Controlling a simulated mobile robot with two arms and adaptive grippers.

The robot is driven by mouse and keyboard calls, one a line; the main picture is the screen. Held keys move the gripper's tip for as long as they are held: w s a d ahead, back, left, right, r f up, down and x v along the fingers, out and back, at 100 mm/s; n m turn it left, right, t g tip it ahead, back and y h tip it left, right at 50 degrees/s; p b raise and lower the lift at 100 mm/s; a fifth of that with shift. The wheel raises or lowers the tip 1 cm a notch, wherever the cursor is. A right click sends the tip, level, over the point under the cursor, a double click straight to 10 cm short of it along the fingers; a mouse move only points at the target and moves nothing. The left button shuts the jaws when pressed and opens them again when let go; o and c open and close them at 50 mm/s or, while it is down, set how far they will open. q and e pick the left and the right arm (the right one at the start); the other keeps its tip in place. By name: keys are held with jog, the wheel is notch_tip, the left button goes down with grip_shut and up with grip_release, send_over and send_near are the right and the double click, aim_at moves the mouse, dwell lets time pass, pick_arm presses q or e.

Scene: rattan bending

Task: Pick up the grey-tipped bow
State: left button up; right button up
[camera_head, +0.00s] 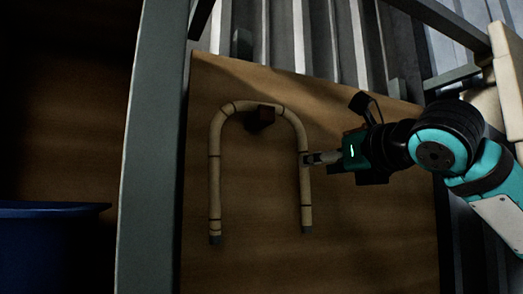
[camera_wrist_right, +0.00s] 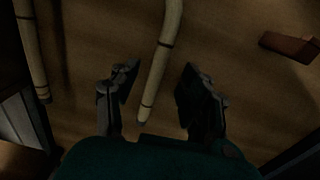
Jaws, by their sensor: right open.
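The bow (camera_head: 214,170) is a pale U-shaped rattan rod with dark bands and grey tips, its arch at the top and both legs pointing down on the brown board. My right gripper (camera_head: 309,159) is at the bow's right leg, coming from the right. In the right wrist view its two fingers (camera_wrist_right: 158,86) are apart, and a leg of the bow (camera_wrist_right: 160,65) runs between them in the picture. Whether the fingers touch the leg cannot be told. My left gripper is not in view.
The brown board (camera_head: 370,230) lies behind the bow. A dark brown block (camera_head: 261,117) sits inside the arch. A reddish-brown block (camera_wrist_right: 290,45) shows in the right wrist view. A grey post (camera_head: 150,150) and a blue container (camera_head: 45,245) stand at the left.

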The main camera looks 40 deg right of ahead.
pick_arm(q)
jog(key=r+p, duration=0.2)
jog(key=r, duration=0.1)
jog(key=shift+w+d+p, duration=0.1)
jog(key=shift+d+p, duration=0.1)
jog(key=shift+p, duration=0.2)
pick_arm(e)
jog(key=x, duration=0.6)
jog(key=shift+r, duration=0.3)
jog(key=shift+c, duration=1)
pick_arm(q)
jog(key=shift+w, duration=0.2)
pick_arm(e)
jog(key=shift+w, duration=0.1)
grip_shut()
